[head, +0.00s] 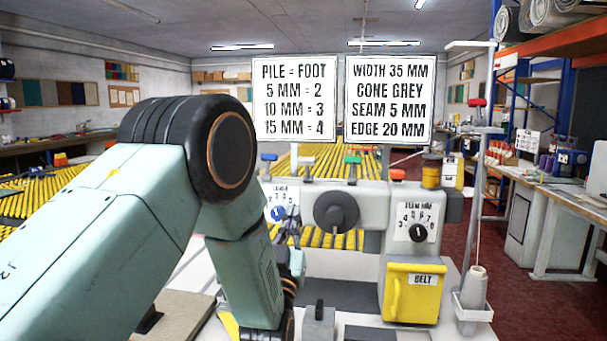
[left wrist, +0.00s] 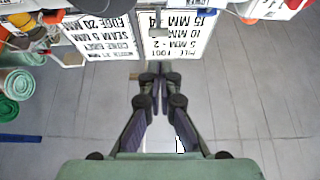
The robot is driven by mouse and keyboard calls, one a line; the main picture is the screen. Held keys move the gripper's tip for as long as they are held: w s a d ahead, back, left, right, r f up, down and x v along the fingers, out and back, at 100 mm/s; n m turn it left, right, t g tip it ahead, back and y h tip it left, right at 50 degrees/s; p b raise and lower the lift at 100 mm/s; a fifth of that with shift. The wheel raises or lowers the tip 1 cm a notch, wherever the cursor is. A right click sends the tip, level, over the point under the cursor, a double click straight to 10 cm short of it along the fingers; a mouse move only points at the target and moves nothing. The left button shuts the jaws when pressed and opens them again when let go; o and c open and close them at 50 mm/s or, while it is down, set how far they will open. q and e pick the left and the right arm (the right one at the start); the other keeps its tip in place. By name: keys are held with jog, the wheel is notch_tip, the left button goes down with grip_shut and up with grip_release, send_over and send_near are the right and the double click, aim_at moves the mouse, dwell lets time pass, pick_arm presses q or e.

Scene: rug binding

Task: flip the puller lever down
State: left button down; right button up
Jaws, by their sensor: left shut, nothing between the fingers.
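The sewing machine (head: 372,204) stands in the middle of the head view. Along its top are a blue-tipped lever (head: 269,157), a green-tipped lever (head: 352,160) and a red-tipped lever (head: 398,174). I cannot tell from the pictures which one is the puller lever. My left gripper (head: 290,226) is in front of the machine's left part, left of the black handwheel-like knob (head: 336,212), partly hidden by my arm. In the left wrist view its fingers (left wrist: 160,88) are together and empty. My right gripper is not in view.
Two sign boards (head: 295,98) (head: 388,100) stand behind the machine. A yellow belt box (head: 410,292) and a thread cone (head: 475,288) are at its right front. A thread stand (head: 482,150) rises at right. Yellow slatted tables (head: 40,195) lie behind.

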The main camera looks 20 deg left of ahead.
pick_arm(q)
jog(key=shift+w+d, duration=0.1)
jog(key=shift+d, duration=0.1)
send_near(306, 163)
jog(key=x, duration=0.5)
jog(key=shift+w+a+r, duration=0.15)
jog(key=shift+w+a, duration=0.05)
jog(key=shift+w, duration=0.05)
jog(key=shift+w+a+r+p, duration=0.1)
jog(key=shift+w+r+p, duration=0.15)
jog(key=shift+w, duration=0.35)
